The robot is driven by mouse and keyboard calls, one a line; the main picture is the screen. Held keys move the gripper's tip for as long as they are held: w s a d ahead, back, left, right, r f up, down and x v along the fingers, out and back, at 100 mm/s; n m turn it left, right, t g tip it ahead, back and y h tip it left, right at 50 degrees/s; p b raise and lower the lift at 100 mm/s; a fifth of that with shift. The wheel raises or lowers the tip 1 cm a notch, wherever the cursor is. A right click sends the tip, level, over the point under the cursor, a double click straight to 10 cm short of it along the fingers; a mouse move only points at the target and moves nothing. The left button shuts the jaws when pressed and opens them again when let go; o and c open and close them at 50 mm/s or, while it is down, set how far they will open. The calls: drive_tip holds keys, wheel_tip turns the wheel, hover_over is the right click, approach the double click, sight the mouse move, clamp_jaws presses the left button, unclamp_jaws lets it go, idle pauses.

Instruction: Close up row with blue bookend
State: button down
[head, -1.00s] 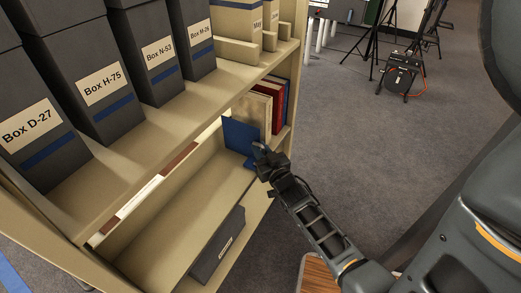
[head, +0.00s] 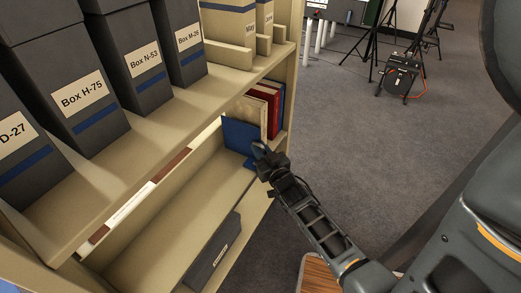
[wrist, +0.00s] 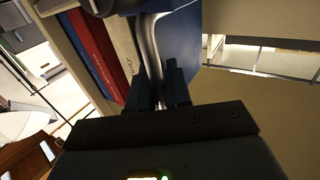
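The blue bookend (head: 239,137) stands on the lower shelf at the near end of a short row of books. The row has a cream book (head: 246,112), red books (head: 265,97) and a blue one at the far end. My gripper (head: 262,158) is at the bookend's front side. In the wrist view, my gripper's fingers (wrist: 160,88) are closed around a curved grey metal strip (wrist: 150,45) beside the blue bookend plate (wrist: 181,38).
Upper-shelf boxes, such as Box N-53 (head: 143,62), overhang the lower shelf (head: 170,235). A dark box (head: 213,252) lies at the lower shelf's front edge. The shelf is bare between it and the bookend. Carpet (head: 370,150) is open to the right.

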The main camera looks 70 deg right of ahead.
drive_tip(key=c, duration=1.2)
unclamp_jaws()
drive_tip(key=shift+o, duration=0.2)
drive_tip(key=v, duration=0.7)
drive_tip(key=shift+s+a, duration=0.25)
drive_tip(key=shift+a, duration=0.05)
drive_tip(key=shift+c, duration=0.3)
